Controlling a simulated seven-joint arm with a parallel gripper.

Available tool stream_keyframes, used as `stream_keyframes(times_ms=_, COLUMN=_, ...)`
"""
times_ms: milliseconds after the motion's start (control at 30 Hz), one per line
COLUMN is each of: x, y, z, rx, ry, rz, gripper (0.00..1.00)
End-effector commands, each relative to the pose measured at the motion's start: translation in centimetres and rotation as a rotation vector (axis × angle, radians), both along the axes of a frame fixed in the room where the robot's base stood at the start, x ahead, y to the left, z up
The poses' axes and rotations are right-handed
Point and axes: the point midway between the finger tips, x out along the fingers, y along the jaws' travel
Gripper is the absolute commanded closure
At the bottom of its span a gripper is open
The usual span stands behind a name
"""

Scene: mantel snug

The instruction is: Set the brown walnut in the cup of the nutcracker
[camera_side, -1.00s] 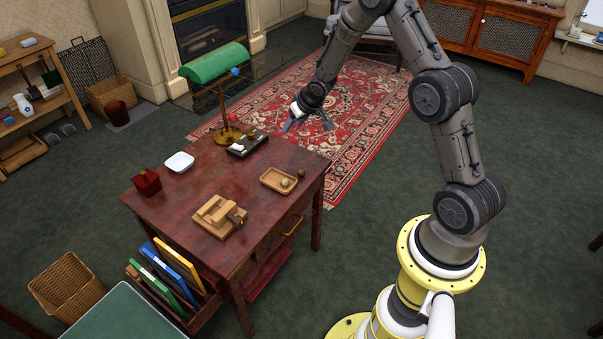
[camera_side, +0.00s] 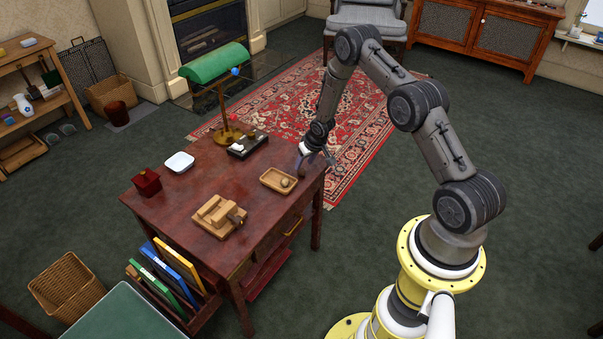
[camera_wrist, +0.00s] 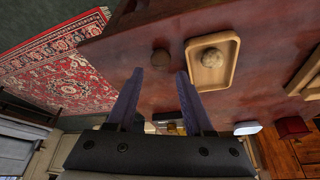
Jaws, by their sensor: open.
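The brown walnut (camera_wrist: 160,58) lies on the red-brown table near its edge in the wrist view. In the side view my gripper largely hides it. My gripper (camera_wrist: 159,74) is open and empty, with its blue-grey fingers on either side of the line to the walnut; I cannot tell its exact height above it. In the side view my gripper (camera_side: 302,168) is low at the table's right end. The wooden nutcracker (camera_side: 219,216) sits at the table's front part, and its edge shows in the wrist view (camera_wrist: 305,76).
A wooden tray (camera_wrist: 231,43) holding a paler, tan nut (camera_wrist: 212,58) is close beside the walnut. A black desk tray (camera_side: 240,149), a tall green-shaded lamp (camera_side: 215,63), a white dish (camera_side: 179,162) and a red box (camera_side: 147,182) stand farther off. The table's middle is clear.

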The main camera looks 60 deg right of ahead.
Motion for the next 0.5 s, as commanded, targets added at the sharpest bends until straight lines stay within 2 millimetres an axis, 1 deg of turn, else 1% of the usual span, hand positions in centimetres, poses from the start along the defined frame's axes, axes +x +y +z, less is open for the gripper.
stream_keyframes(times_ms=300, x=1.3, y=-0.5, z=-3.4, rx=0.001, ry=0.002, rz=0.000, gripper=0.48)
stream_keyframes(times_ms=400, x=1.6, y=-0.6, z=-4.3, rx=0.001, ry=0.002, rz=0.000, gripper=0.48)
stream_keyframes(times_ms=500, x=1.7, y=-0.7, z=-4.7, rx=0.001, ry=0.002, rz=0.000, gripper=0.48)
